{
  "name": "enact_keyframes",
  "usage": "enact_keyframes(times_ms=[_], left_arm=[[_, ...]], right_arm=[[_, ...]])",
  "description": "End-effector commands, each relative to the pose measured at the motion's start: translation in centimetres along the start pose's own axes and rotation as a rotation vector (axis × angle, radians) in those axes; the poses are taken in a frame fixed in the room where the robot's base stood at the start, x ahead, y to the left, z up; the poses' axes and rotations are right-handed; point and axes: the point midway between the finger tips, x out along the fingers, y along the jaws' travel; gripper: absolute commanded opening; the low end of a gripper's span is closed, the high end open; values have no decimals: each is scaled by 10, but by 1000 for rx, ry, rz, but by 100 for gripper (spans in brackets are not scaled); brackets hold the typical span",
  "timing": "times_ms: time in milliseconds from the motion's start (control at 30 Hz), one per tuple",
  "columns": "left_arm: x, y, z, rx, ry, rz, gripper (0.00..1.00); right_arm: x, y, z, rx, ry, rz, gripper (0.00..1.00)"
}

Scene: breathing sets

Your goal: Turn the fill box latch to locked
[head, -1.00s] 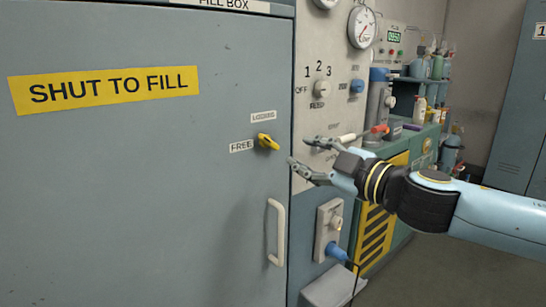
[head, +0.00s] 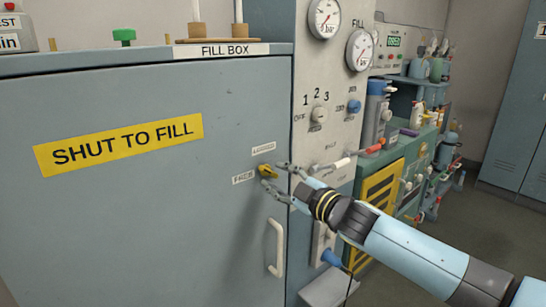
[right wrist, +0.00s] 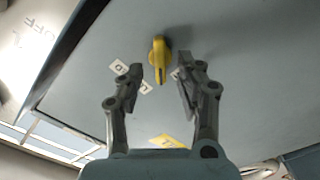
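The fill box (head: 130,215) is a grey-blue cabinet with its door shut. Its small yellow latch (head: 266,171) is on the right part of the door, beside the white LOCKED label (head: 263,149) and FREE label (head: 243,179). My right gripper (head: 272,174) is open at the latch, partly covering it. In the right wrist view the yellow latch (right wrist: 159,58) shows between the two spread fingers, with a gap on each side. I cannot tell which label the latch points to. My left gripper is not in view.
A white door handle (head: 276,248) is below the latch. A panel with gauges (head: 325,17) and a numbered dial (head: 318,116) is right of the door. A red-tipped lever (head: 374,147) sticks out there. Open floor lies at the right.

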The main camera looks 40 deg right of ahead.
Motion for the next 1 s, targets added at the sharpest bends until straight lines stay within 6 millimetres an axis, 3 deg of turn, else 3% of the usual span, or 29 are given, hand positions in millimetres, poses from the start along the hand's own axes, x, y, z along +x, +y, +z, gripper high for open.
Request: enact_keyframes(times_ms=[200,533,833,1000], left_arm=[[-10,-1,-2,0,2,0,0],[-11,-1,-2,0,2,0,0],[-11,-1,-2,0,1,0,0],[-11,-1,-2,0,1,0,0]], right_arm=[[23,0,0,0,-2,0,36],[27,-1,1,0,-1,-1,36],[27,-1,1,-1,-1,-1,0],[27,-1,1,0,-1,-1,0]])
